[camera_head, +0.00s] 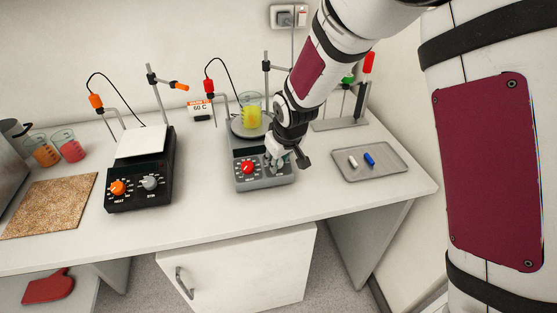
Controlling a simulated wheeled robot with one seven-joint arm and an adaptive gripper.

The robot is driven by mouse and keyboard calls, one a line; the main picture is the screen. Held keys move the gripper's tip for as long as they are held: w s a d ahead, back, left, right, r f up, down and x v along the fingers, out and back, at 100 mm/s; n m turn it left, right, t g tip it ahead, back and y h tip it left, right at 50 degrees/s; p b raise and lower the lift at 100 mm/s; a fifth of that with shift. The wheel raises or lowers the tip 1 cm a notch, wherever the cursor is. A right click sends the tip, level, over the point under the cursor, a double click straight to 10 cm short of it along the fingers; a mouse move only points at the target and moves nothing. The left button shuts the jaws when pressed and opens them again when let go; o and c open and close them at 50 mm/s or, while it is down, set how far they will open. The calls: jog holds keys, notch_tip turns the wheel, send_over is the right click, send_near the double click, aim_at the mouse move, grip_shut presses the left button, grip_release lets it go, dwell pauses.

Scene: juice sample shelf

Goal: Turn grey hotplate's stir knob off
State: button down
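The grey hotplate (262,182) stands in the middle of the bench. A beaker of yellow liquid (250,112) sits on its round plate. The red knob (247,168) shows on the left of its front panel. My gripper (277,166) points down at the right part of that panel, where it covers the stir knob. I cannot tell whether the fingers touch the knob, or whether they are open or shut.
A black hotplate (139,192) with an orange and a grey knob stands left. A tray (369,176) with a white and a blue stir bar lies right. Stands with clamps, a "60 C" sign (200,107), two beakers (54,150) and a cork mat (48,205) are around.

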jog(key=shift+w+n+b, duration=0.1)
jog(key=shift+n+b, duration=0.3)
jog(key=shift+n, duration=0.7)
jog(key=c, duration=1.2)
grip_release()
jog(key=shift+c, duration=0.2)
jog(key=v, duration=1.2)
jog(key=shift+d+r, duration=0.1)
jog(key=shift+d, duration=0.1)
